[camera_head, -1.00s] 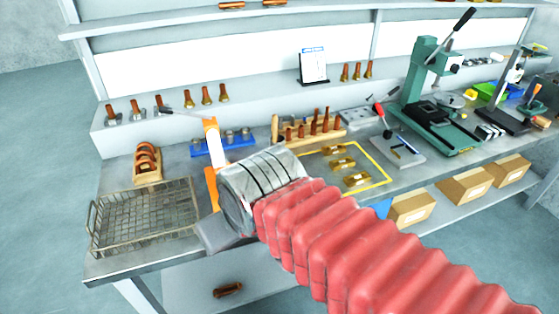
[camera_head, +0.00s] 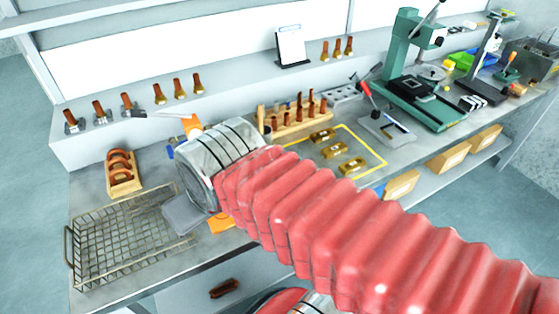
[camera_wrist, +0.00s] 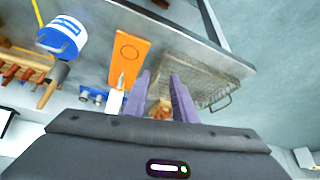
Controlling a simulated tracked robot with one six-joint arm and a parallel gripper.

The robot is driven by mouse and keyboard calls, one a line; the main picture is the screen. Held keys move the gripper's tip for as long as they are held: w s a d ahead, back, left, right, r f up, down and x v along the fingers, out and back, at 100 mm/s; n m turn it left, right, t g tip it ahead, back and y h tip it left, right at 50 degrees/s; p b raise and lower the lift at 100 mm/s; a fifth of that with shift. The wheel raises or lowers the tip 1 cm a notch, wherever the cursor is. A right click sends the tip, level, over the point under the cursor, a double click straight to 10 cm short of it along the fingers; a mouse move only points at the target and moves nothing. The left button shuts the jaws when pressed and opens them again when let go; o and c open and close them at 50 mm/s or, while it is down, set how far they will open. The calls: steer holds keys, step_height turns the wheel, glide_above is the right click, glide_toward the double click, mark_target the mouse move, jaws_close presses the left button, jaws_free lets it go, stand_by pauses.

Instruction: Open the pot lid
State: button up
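I cannot make out a sure pot with a lid in either view.
An orange board (camera_wrist: 128,58) lies by the fingers. A wire basket (camera_head: 130,238) sits at the bench's left end, with a wooden rack (camera_head: 123,178) behind it. Gold pieces (camera_head: 333,151) lie inside a yellow outline. A green press (camera_head: 400,62) stands further right.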

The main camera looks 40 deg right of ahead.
steer(key=d+r+m+g, duration=0.1)
steer(key=d+r+m, duration=0.3)
steer(key=d+m, duration=0.6)
steer(key=d+r+m+g, duration=0.2)
steer(key=d+r+m, duration=0.2)
steer(key=d+m, duration=0.7)
steer(key=shift+d+h, duration=0.3)
steer(key=shift+d, duration=0.75)
steer(key=shift+w, duration=0.15)
steer(key=x, duration=1.3)
steer(key=shift+f, duration=0.5)
steer(key=shift+c, duration=0.5)
